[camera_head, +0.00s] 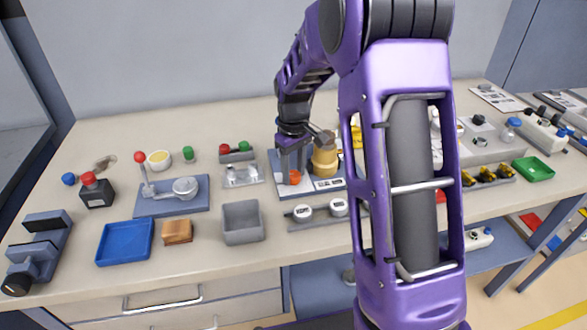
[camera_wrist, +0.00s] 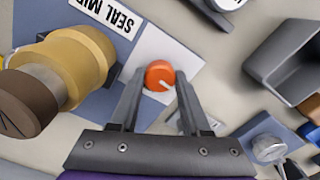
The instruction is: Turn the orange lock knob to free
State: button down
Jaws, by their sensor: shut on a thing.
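The orange lock knob (camera_wrist: 159,76) is a round knob with a white pointer line, on a pale plate of a blue-grey base board (camera_wrist: 183,62). In the wrist view its pointer line points toward the lower right. My gripper (camera_wrist: 157,88) is shut on the knob, one finger on each side. In the head view the knob (camera_head: 295,177) shows low on the base board, beside my gripper (camera_head: 290,172). A tan cylinder with a brown end (camera_wrist: 75,65) is mounted beside the knob; it also shows in the head view (camera_head: 325,160).
A "SEAL MID" label (camera_wrist: 108,14) lies on the board. A grey open bin (camera_head: 242,222) stands front left of the board, and a rack with two round white-faced pieces (camera_head: 320,212) is in front. A blue tray (camera_head: 125,242) and wooden block (camera_head: 177,231) are farther left.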

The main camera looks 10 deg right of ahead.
aim_at(293, 174)
jog(key=shift+n, duration=0.7)
jog(key=shift+c, duration=1.9)
grip_release()
notch_tip(293, 174, up, 18)
jog(key=p, duration=0.2)
jog(key=shift+f, duration=0.25)
